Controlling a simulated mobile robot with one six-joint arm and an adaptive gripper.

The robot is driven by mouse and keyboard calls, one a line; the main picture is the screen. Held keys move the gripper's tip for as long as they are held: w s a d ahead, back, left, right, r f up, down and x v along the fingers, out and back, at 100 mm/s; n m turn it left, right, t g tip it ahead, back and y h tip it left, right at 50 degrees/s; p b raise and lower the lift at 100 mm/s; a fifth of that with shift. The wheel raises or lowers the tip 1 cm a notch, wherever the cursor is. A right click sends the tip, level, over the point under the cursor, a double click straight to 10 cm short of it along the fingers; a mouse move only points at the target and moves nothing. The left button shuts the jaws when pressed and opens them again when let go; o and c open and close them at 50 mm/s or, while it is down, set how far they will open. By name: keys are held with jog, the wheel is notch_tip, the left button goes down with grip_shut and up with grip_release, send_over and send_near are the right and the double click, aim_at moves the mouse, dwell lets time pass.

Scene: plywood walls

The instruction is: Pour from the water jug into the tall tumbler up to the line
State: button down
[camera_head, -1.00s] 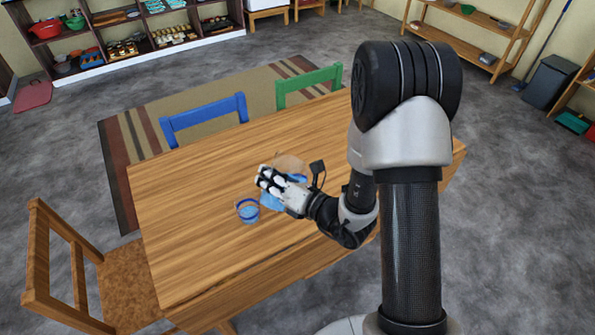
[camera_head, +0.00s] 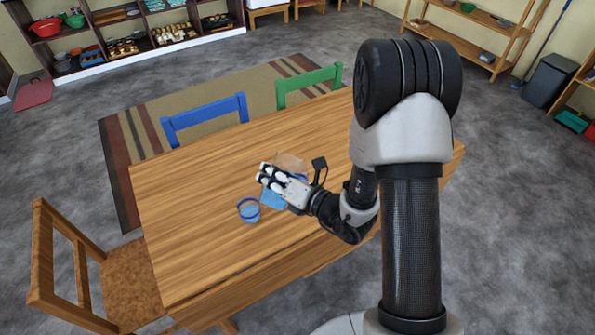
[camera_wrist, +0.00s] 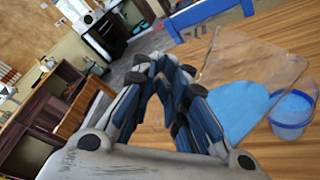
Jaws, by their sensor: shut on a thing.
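The water jug (camera_head: 291,161) is clear, with blue water showing at its lower left, mostly behind my gripper. It also shows in the wrist view (camera_wrist: 255,62), its blue water on the side beside the tumbler. How far it tilts I cannot tell. My gripper (camera_head: 269,178) is shut on the jug; its dark fingers also show in the wrist view (camera_wrist: 168,85), where the grip point is unclear. The tall tumbler (camera_head: 248,211) stands on the table, left of and below the jug. It is clear with a dark blue band and blue inside. Its exact level is unclear.
The wooden table (camera_head: 200,250) is otherwise bare, with free room left and front. A blue chair (camera_head: 205,112) and a green chair (camera_head: 310,84) stand behind it, a wooden chair (camera_head: 70,255) at its left. Shelves (camera_head: 140,40) stand farther back.

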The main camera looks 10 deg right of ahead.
jog(key=shift+w+d+r+m+p, duration=0.3)
jog(key=shift+r+p, duration=0.25)
jog(key=shift+p, duration=0.3)
jog(key=shift+w+d+r+m+p, duration=0.15)
jog(key=shift+r+m+p, duration=0.3)
jog(key=shift+p, duration=0.4)
dwell(1.4)
jog(key=f+b, duration=0.1)
jog(key=b, duration=0.1)
jog(key=s+a+f+n+b, duration=0.1)
jog(key=b, duration=0.1)
jog(key=f+n+b, duration=0.1)
jog(key=f+b, duration=0.1)
jog(key=shift+s+a+f, duration=0.1)
jog(key=shift+s+a, duration=0.1)
jog(key=shift+s+a+n+b, duration=0.2)
jog(key=shift+a+n+b, duration=0.05)
jog(key=shift+n+b, duration=0.3)
jog(key=shift+r+t+p, duration=0.3)
jog(key=shift+r+p, duration=0.1)
jog(key=shift+r, duration=0.05)
jog(key=s+a+f+n+t, duration=0.2)
jog(key=s+a+n, duration=0.2)
jog(key=n, duration=0.3)
notch_tip(320, 180, up, 7)
jog(key=p, duration=0.6)
jog(key=shift+s+f+p, duration=0.15)
jog(key=shift+f+p, duration=0.05)
jog(key=shift+p, duration=0.1)
